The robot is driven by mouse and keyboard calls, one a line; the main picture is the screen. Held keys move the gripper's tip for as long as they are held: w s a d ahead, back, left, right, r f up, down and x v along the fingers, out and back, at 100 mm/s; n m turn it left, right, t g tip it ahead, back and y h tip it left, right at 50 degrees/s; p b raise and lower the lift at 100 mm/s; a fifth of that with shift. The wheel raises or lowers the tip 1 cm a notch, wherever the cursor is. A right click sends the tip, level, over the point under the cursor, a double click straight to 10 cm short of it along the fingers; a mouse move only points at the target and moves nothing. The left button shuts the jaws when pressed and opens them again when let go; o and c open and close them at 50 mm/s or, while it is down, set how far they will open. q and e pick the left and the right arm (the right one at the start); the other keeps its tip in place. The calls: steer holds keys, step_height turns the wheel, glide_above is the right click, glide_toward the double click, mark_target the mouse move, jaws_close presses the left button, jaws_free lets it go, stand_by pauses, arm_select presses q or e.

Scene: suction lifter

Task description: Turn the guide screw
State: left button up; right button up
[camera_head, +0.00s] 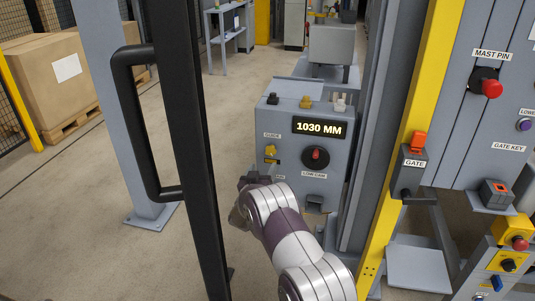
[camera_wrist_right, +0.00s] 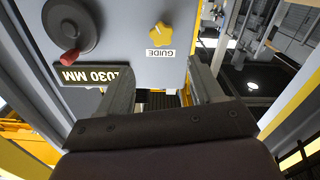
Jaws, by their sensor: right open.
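The guide screw is a yellow star-shaped knob (camera_head: 270,150) on the left of the grey control box's front face (camera_head: 335,175), under a small label. In the right wrist view the yellow knob (camera_wrist_right: 160,36) shows upside down beside the label GUIDE, beyond the fingers and roughly between them across the picture. My right gripper (camera_head: 247,195) is just below and left of the knob in the head view, apart from it. Its fingers (camera_wrist_right: 163,88) are spread and nothing is between them. My left gripper is not in view.
A black handwheel with a red grip (camera_head: 315,157) sits right of the knob, under a display (camera_head: 320,128) reading 1030 MM. A black post with a handle (camera_head: 150,125) stands left of my arm. A yellow post (camera_head: 415,120) with a gate switch (camera_head: 410,170) stands right.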

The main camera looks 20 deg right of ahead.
mark_target(270, 151)
steer(key=x, duration=0.3)
steer(key=b+x, duration=0.1)
steer(key=x, duration=0.2)
steer(key=b+x, duration=0.1)
steer(key=x, duration=0.3)
steer(key=shift+w+f, duration=0.15)
steer(key=shift+f, duration=0.25)
steer(key=shift+w+d+r, duration=0.1)
steer(key=shift+w+r, duration=0.05)
steer(key=shift+r, duration=0.05)
steer(key=c, duration=1.1)
